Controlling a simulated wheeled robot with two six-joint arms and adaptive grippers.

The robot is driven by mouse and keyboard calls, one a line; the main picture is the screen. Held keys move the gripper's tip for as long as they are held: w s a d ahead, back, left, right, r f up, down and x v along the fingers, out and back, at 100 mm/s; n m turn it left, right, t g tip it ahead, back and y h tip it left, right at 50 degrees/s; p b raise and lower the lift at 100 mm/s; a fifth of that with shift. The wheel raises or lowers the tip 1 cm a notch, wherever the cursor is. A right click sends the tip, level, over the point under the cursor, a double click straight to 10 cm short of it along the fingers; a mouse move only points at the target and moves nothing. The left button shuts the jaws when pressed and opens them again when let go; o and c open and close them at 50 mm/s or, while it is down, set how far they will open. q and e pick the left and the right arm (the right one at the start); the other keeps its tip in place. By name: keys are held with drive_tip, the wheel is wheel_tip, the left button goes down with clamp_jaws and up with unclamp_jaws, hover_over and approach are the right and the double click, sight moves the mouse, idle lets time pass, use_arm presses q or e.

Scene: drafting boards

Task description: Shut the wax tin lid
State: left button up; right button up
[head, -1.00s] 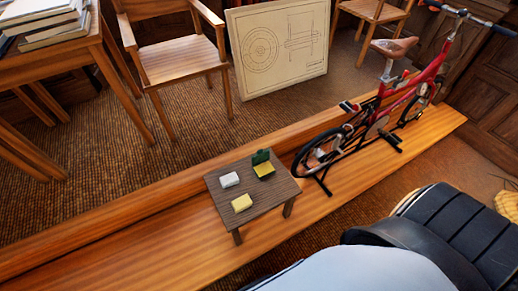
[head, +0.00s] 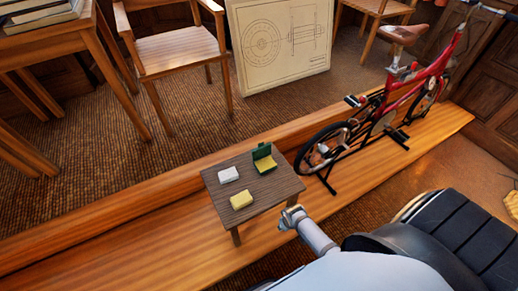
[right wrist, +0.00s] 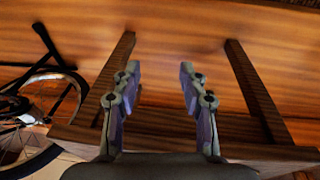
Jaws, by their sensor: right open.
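The wax tin (head: 265,166) is a small green box with a yellow inside, at the back right of a small dark wooden table (head: 276,187). Its green lid (head: 262,151) stands up, open, at the back of the tin. My right gripper (head: 290,214) is near the table's front right edge, apart from the tin. In the right wrist view the right gripper (right wrist: 160,72) is open with nothing between its fingers, and the table's legs show beyond them. The tin does not show in that view. My left gripper is not in view.
A white box (head: 228,174) and a yellow box (head: 242,200) sit on the same table, left of the tin. A red bicycle (head: 400,100) on a stand is close on the right. The table stands on a wooden platform (head: 180,240); a chair (head: 178,48) is behind.

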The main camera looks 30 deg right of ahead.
drive_tip(key=shift+t, duration=0.5)
drive_tip(key=w+r+b, duration=0.2)
drive_tip(key=w+r, duration=0.1)
drive_tip(key=w+r+b, duration=0.1)
drive_tip(key=w+r, duration=0.3)
drive_tip(key=w+r+b, duration=0.2)
drive_tip(key=w+r, duration=0.1)
drive_tip(key=w, duration=0.1)
drive_tip(key=shift+w+a+r+b, duration=0.2)
drive_tip(key=shift+a+r+b, duration=0.1)
drive_tip(key=shift+a+r, duration=0.1)
clamp_jaws()
drive_tip(key=w+d+r+b, duration=0.1)
drive_tip(key=w+d+r, duration=0.1)
drive_tip(key=w+r, duration=0.6)
drive_tip(key=w+d+r+y, duration=0.1)
drive_tip(key=w+d+r, duration=0.1)
drive_tip(key=w+r, duration=0.7)
drive_tip(key=w, duration=0.6)
drive_tip(key=shift+d+r+b, duration=0.25)
drive_tip(key=shift+d+b, duration=0.05)
drive_tip(key=shift+b, duration=0.1)
